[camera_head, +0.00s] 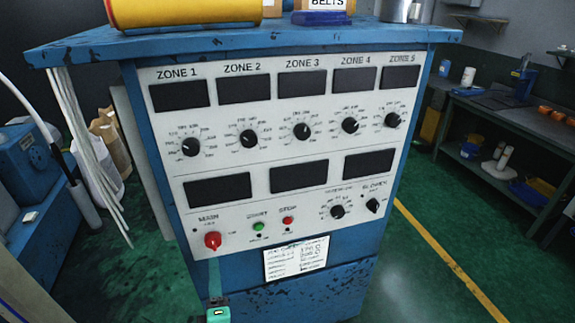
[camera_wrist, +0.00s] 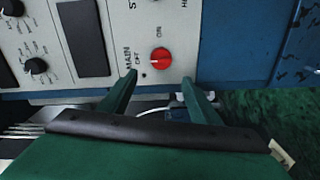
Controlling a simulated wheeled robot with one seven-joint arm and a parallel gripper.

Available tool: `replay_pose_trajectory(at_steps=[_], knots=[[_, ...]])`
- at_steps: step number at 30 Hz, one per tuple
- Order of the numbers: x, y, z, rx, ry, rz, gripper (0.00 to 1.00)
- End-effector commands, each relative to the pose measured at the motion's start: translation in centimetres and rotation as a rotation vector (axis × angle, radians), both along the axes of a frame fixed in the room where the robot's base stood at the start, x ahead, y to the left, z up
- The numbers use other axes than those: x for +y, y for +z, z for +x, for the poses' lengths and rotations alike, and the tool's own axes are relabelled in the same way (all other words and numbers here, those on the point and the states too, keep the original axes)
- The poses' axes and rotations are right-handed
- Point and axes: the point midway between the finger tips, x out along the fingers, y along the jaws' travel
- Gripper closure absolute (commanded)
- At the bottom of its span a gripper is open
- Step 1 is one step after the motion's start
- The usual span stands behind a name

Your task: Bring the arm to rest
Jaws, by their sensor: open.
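My gripper (camera_wrist: 159,77) shows in the wrist view as two green fingers, spread apart with nothing between them. The red main switch knob (camera_wrist: 161,60) on the control panel is just beyond the fingertips, between their lines. In the head view my gripper (camera_head: 214,272) is a teal shape at the bottom, just below the red knob (camera_head: 212,241). The fingers look clear of the knob, but the exact gap to the panel cannot be told. Most of my arm is out of view.
The blue control cabinet (camera_head: 345,270) fills the middle, with dials, dark displays and a green button (camera_head: 258,226). White cables (camera_head: 85,140) hang at its left. A workbench (camera_head: 500,105) stands at the right. Green floor (camera_head: 410,270) is open right of the cabinet.

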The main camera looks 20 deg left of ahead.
Motion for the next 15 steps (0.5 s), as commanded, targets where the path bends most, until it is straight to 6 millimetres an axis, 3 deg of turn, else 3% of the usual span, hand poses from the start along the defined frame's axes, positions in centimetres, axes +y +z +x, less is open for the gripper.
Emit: replay_pose_trajectory(at_steps=[5,15], knots=[[-1.5,-1.3,-0.6,0.039,-0.025,0.044,0.43],[-11.5,-7.4,-5.9,0.261,-0.203,0.375,0.43]])
